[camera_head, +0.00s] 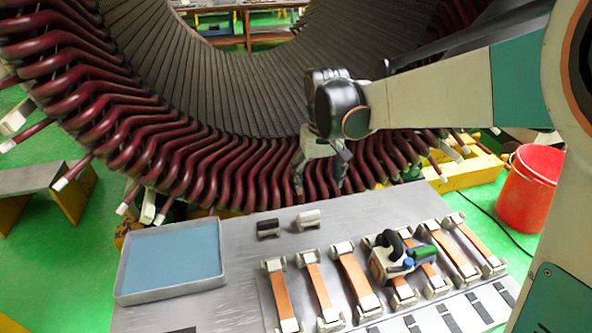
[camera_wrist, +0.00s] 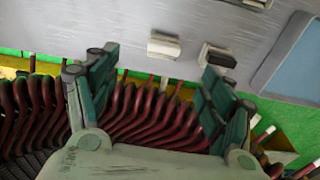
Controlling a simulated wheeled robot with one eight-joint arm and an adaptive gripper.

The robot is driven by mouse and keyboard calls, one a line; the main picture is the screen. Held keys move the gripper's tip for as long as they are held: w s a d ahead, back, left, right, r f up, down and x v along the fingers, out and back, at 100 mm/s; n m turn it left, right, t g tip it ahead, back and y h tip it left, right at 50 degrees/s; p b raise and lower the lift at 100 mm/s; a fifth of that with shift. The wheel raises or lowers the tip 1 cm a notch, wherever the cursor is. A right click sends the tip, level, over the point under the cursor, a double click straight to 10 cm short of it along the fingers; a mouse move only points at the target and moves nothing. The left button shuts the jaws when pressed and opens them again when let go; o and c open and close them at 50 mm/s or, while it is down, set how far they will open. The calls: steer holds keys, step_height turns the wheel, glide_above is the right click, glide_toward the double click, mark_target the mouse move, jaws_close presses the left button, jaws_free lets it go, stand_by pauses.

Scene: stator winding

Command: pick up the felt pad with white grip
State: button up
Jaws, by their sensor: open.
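The felt pad with the white grip (camera_head: 308,219) lies on the grey table near its back edge, by the stator. In the wrist view the white-gripped pad (camera_wrist: 164,46) shows at the upper middle, ahead of the fingertips. A similar pad with a black grip (camera_head: 268,228) lies just left of it in the head view; it is on the right in the wrist view (camera_wrist: 217,57). My gripper (camera_head: 321,182) is open and empty, in front of the stator's dark red coil ends and above and behind the pads. It touches neither pad.
The stator's coil ends (camera_head: 200,160) stand close around my gripper. A blue-floored tray (camera_head: 119,277) is at the table's left. A red bucket (camera_head: 531,190) stands beyond.

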mark_target(309, 212)
steer(key=shift+g, duration=0.4)
steer(key=f, duration=0.3)
steer(key=w+a+f+b, duration=0.1)
steer(key=f, duration=0.3)
steer(key=w+f+b, duration=0.1)
steer(key=f, duration=0.2)
steer(key=shift+a+f, duration=0.25)
steer(key=shift+a, duration=0.1)
steer(key=shift+w+d+f+b, duration=0.1)
steer(key=shift+f+b, duration=1.3)
steer(key=shift+f, duration=1.25)
steer(key=shift+r, duration=0.1)
steer(key=c, duration=1.2)
